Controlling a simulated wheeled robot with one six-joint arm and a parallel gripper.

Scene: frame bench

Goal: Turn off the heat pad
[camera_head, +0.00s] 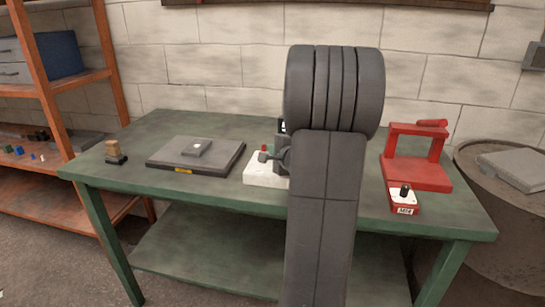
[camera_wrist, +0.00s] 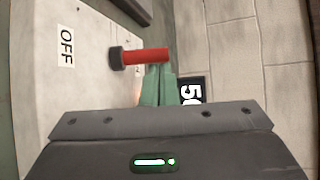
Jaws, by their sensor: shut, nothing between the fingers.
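A dark flat pad (camera_head: 165,158), with a small grey block on it, lies on the bench's left half; it looks like the heat pad. A white control box (camera_head: 262,176) sits right of it, partly hidden by my arm. In the wrist view the white box face (camera_wrist: 80,92) carries an "OFF" label (camera_wrist: 66,47) and a red lever (camera_wrist: 147,56) with a black end. A dark display (camera_wrist: 192,90) reads "50", partly cut off. My gripper (camera_wrist: 157,68) has its green fingers shut and empty, tips at the lever's edge; I cannot tell whether they touch.
The green bench (camera_head: 130,140) also carries a small wooden-topped piece (camera_head: 114,150) at left. A red frame (camera_head: 418,172) and a small switch box (camera_head: 404,201) stand at right. Orange shelving (camera_head: 50,90) stands left and a barrel (camera_head: 480,200) right.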

